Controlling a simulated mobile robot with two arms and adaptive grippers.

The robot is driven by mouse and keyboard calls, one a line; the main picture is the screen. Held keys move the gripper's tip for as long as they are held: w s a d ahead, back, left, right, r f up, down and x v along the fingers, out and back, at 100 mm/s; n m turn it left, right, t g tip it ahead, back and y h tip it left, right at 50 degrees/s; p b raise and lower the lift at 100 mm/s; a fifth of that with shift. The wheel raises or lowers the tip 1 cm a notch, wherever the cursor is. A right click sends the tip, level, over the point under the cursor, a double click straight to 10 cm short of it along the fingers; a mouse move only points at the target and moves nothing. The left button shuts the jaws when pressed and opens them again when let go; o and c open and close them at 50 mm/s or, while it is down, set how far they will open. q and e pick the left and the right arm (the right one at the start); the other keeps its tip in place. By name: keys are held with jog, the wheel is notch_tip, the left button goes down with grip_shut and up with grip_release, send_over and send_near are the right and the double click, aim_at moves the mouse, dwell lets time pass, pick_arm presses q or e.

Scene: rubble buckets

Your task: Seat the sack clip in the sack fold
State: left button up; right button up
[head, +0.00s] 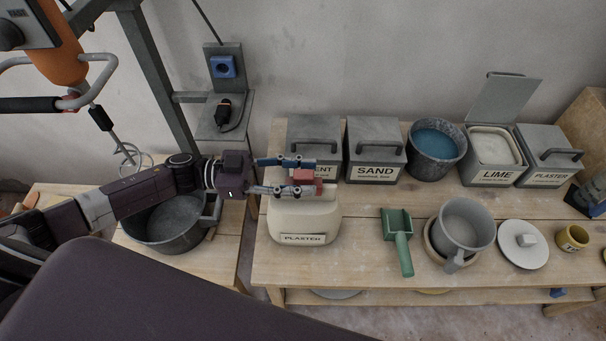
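The cream sack (303,222) labelled PLASTER stands on the left end of the long wooden bench. The red sack clip (304,175) is at the top of the sack. My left gripper (306,176) reaches in from the left, with one finger on the far side of the clip and one on the near side. It appears closed on the clip. The gripper and clip cover most of the sack's upper fold, so I cannot tell whether the clip touches it. My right gripper is not in view.
Behind the sack stand a grey cement bin (314,131) and a SAND bin (375,160). A green scoop (398,227) lies right of the sack, then a grey jug (465,222) and a white lid (522,249). A dark pot (163,236) is under my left arm.

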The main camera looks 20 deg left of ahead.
pick_arm(q)
jog(key=v, duration=1.2)
jog(key=shift+d, duration=0.1)
dwell(0.9)
